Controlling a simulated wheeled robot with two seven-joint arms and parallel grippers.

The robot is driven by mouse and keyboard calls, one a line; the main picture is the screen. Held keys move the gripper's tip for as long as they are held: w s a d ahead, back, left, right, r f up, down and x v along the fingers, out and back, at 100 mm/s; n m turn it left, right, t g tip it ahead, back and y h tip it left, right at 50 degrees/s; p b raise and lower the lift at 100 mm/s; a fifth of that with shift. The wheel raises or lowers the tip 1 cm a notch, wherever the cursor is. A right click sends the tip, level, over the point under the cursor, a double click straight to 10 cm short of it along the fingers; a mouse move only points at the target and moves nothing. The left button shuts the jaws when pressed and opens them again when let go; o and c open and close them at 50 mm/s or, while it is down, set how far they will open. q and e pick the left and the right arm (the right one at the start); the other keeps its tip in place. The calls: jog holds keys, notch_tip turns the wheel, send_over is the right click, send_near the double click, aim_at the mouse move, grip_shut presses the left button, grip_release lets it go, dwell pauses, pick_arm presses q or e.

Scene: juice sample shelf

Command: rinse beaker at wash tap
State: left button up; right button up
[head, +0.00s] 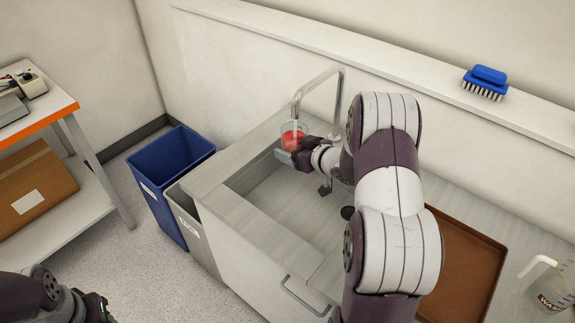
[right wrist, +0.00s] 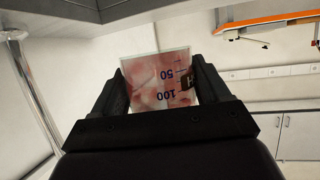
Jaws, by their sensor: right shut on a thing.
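My right gripper (head: 290,153) is shut on the beaker. In the right wrist view the beaker (right wrist: 158,80) sits between the two fingers, with 50 and 100 marks upside down and a pinkish tint. Whether water runs from the tap I cannot tell. My left gripper (head: 95,308) is at the bottom left edge of the head view, far from the sink; its fingers are too cut off to judge.
A blue bin (head: 168,165) and a grey bin (head: 190,225) stand left of the sink. A brown tray (head: 470,262) and a wash jug (head: 553,287) are on the counter at right. A blue brush (head: 486,80) lies on the ledge. An orange-edged table (head: 45,117) stands far left.

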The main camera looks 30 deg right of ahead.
jog(key=s+a, duration=0.7)
jog(key=s, duration=0.1)
jog(key=shift+s+a+p, duration=0.15)
jog(key=shift+s+p, duration=0.1)
jog(key=shift+p, duration=0.05)
